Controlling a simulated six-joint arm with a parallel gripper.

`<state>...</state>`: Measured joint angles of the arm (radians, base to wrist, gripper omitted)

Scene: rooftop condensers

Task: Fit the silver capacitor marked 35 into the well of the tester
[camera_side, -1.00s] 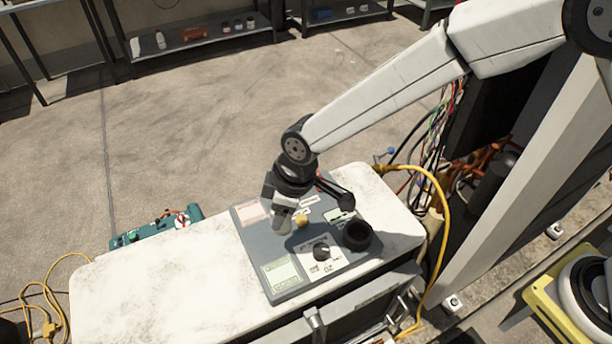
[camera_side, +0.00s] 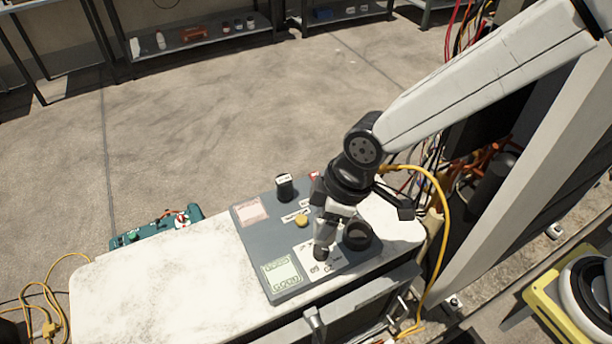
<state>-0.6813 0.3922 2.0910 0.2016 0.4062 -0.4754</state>
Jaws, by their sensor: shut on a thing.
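The tester (camera_side: 290,281) is a dark grey panel lying on the white worktop. Its well, a black round cup (camera_side: 357,237), stands at the panel's right side. My gripper (camera_side: 328,222) is shut on the silver capacitor (camera_side: 325,233), a small light grey cylinder that hangs downward, slightly tilted. I cannot read its mark. It is over the panel just left of the well, apart from the well's opening. Its lower end overlaps the dark knob (camera_side: 321,253) in the picture; I cannot tell whether they touch. The jaws themselves are small and partly hidden.
A black cylinder with a pale top (camera_side: 284,187) stands at the panel's back edge. A yellow button (camera_side: 301,220) sits mid-panel. The worktop (camera_side: 170,285) is clear to the left. A yellow cable (camera_side: 443,220) and cabinet wiring lie to the right.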

